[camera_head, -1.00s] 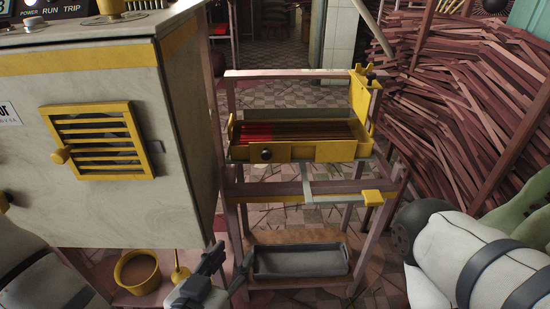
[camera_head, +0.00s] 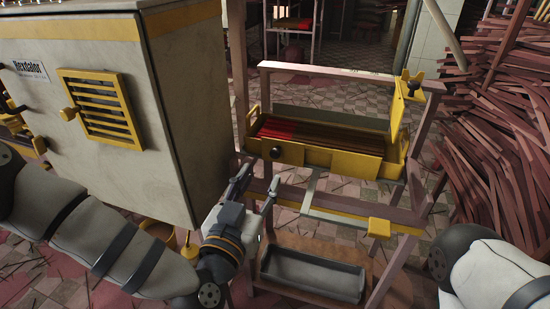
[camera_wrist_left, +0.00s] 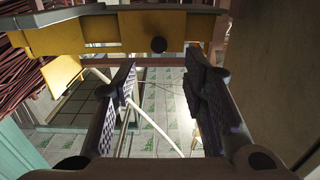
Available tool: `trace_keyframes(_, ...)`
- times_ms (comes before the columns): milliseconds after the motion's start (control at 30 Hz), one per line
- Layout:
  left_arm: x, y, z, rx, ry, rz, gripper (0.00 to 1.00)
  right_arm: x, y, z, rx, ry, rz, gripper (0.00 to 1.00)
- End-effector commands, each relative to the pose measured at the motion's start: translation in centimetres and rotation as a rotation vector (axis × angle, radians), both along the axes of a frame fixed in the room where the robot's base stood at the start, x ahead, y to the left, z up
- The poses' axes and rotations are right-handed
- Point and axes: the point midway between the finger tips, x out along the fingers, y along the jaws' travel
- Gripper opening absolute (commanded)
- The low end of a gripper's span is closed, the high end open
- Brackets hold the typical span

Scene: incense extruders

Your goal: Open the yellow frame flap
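My left gripper (camera_head: 259,183) is open and empty. It points up toward the left front corner of a yellow-framed tray (camera_head: 345,162) that holds dark red sticks. I cannot tell which yellow part is the flap. My right gripper is out of view.
The grey cabinet (camera_head: 178,125) stands close to the left of my left gripper. A wooden rack (camera_head: 330,70) carries the tray, with a dark grey bin (camera_head: 312,275) below. A yellow block (camera_head: 379,228) sits on its lower rail. Stick piles (camera_head: 500,140) fill the right.

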Motion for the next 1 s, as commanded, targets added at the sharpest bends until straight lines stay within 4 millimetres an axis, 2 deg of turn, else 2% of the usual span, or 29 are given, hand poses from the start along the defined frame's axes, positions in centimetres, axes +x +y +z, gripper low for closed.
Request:
trace_keyframes(100,3.0,-1.0,-0.2,-0.001,-0.001,0.001,0.39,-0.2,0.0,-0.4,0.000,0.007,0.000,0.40)
trace_keyframes(300,6.8,-2.3,-0.3,-0.001,0.003,0.000,0.39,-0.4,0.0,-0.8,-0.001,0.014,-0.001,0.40)
trace_keyframes(467,8.1,-2.7,-0.1,-0.001,0.003,-0.002,0.39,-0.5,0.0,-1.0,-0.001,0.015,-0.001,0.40)
trace_keyframes(700,8.2,-2.7,-0.1,-0.001,0.003,-0.002,0.39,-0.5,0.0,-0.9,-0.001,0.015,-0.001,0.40)
trace_keyframes(867,8.2,-2.7,-0.1,-0.001,0.003,-0.002,0.03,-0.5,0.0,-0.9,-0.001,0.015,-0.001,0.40)
trace_keyframes(900,8.2,-2.7,-0.1,-0.001,0.003,-0.002,0.00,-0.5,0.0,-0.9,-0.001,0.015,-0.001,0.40)
trace_keyframes(1000,8.2,-2.7,-0.1,-0.001,0.003,-0.002,0.00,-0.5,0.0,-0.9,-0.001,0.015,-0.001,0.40)
